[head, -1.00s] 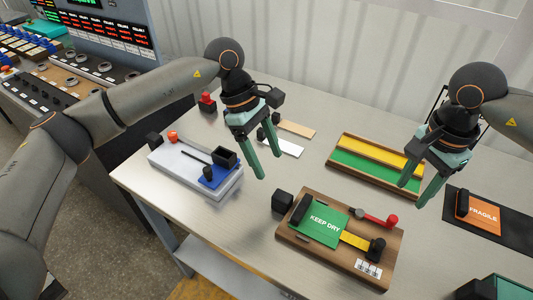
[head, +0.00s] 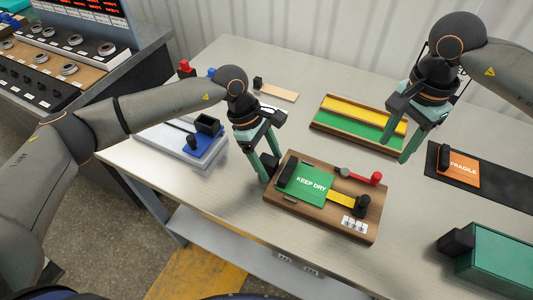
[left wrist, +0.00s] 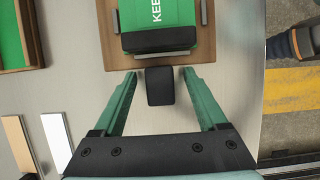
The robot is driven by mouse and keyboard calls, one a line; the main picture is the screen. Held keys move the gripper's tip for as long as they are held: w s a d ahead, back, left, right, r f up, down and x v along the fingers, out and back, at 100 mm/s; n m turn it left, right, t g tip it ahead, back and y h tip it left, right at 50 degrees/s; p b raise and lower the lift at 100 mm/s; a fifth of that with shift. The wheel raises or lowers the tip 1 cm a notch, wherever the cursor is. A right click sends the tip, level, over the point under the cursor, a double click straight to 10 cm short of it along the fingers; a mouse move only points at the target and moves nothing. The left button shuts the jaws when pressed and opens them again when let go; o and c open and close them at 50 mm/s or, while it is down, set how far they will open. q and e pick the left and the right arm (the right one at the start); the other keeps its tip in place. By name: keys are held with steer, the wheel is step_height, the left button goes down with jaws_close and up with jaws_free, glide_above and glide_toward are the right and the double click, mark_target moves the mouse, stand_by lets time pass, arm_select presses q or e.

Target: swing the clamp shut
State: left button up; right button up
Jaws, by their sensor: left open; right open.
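A wooden board (head: 300,215) holds a green KEEP DRY plate (head: 305,185) with a black bar grip, also seen in the left wrist view (left wrist: 160,12). A grey lever with a red knob (head: 376,178), apparently the clamp, lies along the board's far side, clear of the green plate. A yellow strip (head: 342,200) runs from the plate to a black knob. My left gripper (head: 262,166) is open at the board's left end. In the left wrist view its fingers straddle a black block (left wrist: 160,86) at the board's edge, apart from it. My right gripper (head: 408,148) is open and empty beyond the lever.
A tray with yellow and green strips (head: 362,135) lies behind the board. An orange FRAGILE plate (head: 464,168) rests on a dark mat at right. A green box (head: 495,258) stands front right. A white-and-blue fixture (head: 180,148) is at left.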

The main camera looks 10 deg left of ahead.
arm_select(q)
steer(key=shift+c, duration=0.2)
jaws_close()
stand_by(0.4)
